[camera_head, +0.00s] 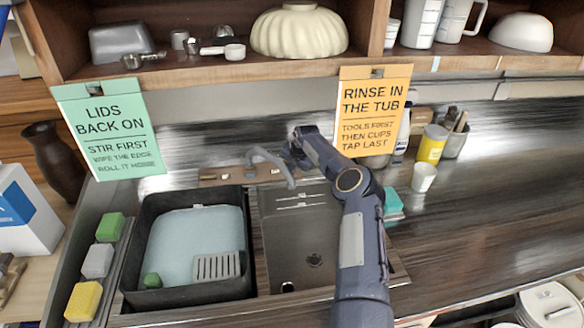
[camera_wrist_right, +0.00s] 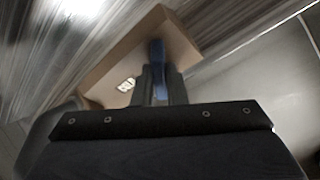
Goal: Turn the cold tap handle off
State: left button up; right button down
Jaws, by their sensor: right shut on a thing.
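The grey tap spout (camera_head: 268,158) arches over the right basin (camera_head: 300,235) at the back of the sink. My right gripper (camera_head: 297,157) is just to the right of the spout, with its arm reaching in from the bottom. In the right wrist view my right gripper (camera_wrist_right: 158,88) is shut on a narrow blue handle (camera_wrist_right: 157,52), the cold tap handle. A tan block (camera_wrist_right: 185,42) with a small pale label lies behind the handle. In the head view the handle is hidden by the gripper. My left gripper is not in view.
A dark tub of pale water (camera_head: 190,235) fills the left basin. Sponges (camera_head: 97,260) line its left side. Signs (camera_head: 112,125) hang from the shelf (camera_head: 200,65) above. A white cup (camera_head: 423,178) and yellow jar (camera_head: 431,145) stand right of my arm. The right counter is mostly clear.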

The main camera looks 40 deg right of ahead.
jog(key=m+t, duration=0.1)
jog(key=m, duration=0.4)
jog(key=shift+s, duration=0.1)
jog(key=m+t, duration=0.1)
jog(key=m, duration=0.3)
jog(key=shift+f+m, duration=0.1)
jog(key=shift+m, duration=0.6)
jog(key=c, duration=1.5)
grip_release()
jog(key=shift+o, duration=0.2)
